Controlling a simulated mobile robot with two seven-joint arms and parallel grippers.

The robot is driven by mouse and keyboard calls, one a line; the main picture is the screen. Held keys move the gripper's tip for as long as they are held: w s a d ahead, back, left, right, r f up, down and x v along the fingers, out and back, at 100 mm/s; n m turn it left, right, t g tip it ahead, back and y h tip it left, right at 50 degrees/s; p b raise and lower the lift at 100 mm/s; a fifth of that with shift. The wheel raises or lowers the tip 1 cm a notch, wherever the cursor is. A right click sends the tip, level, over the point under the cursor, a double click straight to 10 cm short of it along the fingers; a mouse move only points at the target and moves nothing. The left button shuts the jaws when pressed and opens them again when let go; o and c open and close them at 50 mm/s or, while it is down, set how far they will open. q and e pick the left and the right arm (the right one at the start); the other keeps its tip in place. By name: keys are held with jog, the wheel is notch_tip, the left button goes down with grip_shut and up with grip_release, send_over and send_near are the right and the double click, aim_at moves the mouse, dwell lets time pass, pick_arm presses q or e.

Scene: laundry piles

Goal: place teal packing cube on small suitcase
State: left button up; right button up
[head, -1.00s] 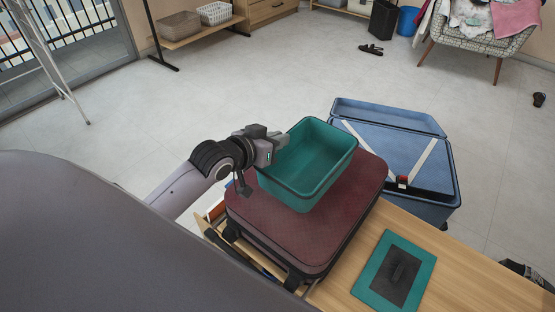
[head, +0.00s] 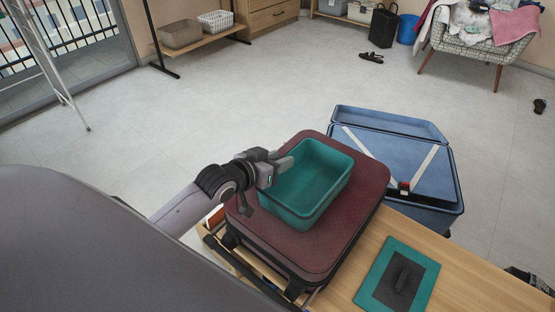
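The teal packing cube (head: 318,190) is an open-topped box over the middle of the burgundy suitcase's lid. It looks upright and seems to rest on the lid, though its underside is hidden. The small suitcase (head: 352,212) is burgundy, closed and lying flat on a wooden bench. My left gripper (head: 281,168) is at the cube's left rim, with one fingertip reaching over the rim. The far finger and any gap at the wall are too small to make out, so I cannot tell whether it grips. My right gripper is not in view.
An open blue suitcase (head: 452,190) with white straps stands behind the bench to the right. A teal and dark grey flat piece (head: 422,296) lies on the wooden bench (head: 474,290). A patterned armchair (head: 490,52) holds clothes. The floor between is mostly clear.

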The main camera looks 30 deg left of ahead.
pick_arm(q)
jog(key=p+v, duration=0.2)
jog(key=v, duration=1)
jog(key=shift+r+p, duration=0.15)
jog(key=shift+p, duration=0.15)
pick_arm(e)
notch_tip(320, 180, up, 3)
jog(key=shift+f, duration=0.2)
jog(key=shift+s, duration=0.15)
